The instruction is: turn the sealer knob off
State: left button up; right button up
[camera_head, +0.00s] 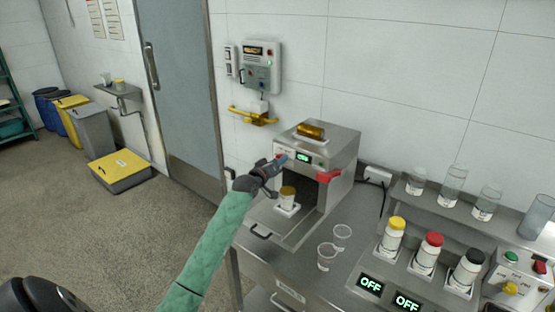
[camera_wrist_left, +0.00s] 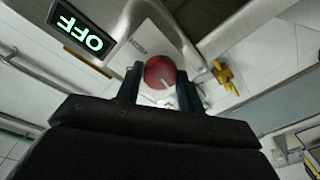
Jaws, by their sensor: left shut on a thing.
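The sealer (camera_head: 340,150) is a grey metal box on the steel bench. Its small lit green display (camera_head: 303,157) is hard to read in the head view; in the wrist view the display (camera_wrist_left: 83,33) reads OFF. The red round sealer knob (camera_wrist_left: 160,72) with a pale pointer line sits between the two dark fingers in the wrist view. My left gripper (camera_head: 276,163) is at the sealer's upper front left corner, shut on the knob, which it mostly hides in the head view. My right gripper is not in view.
A jar with a brown lid (camera_head: 287,195) stands on a white base at the sealer's open front. Two clear cups (camera_head: 327,256) and several lidded bottles (camera_head: 391,236) stand to the right. A wall control box (camera_head: 261,66) hangs behind.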

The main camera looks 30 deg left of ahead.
pick_arm(q)
jog(key=shift+f+n+p, duration=0.15)
jog(key=shift+n+p, duration=0.4)
jog(key=shift+n, duration=0.65)
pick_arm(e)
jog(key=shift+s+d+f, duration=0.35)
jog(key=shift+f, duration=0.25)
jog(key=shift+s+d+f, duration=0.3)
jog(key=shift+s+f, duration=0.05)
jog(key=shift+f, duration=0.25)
pick_arm(q)
jog(key=o, duration=1)
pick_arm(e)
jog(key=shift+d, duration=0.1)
pick_arm(q)
jog(key=shift+s, duration=0.1)
jog(key=shift+s+b, duration=1.55)
jog(key=shift+s, duration=2.25)
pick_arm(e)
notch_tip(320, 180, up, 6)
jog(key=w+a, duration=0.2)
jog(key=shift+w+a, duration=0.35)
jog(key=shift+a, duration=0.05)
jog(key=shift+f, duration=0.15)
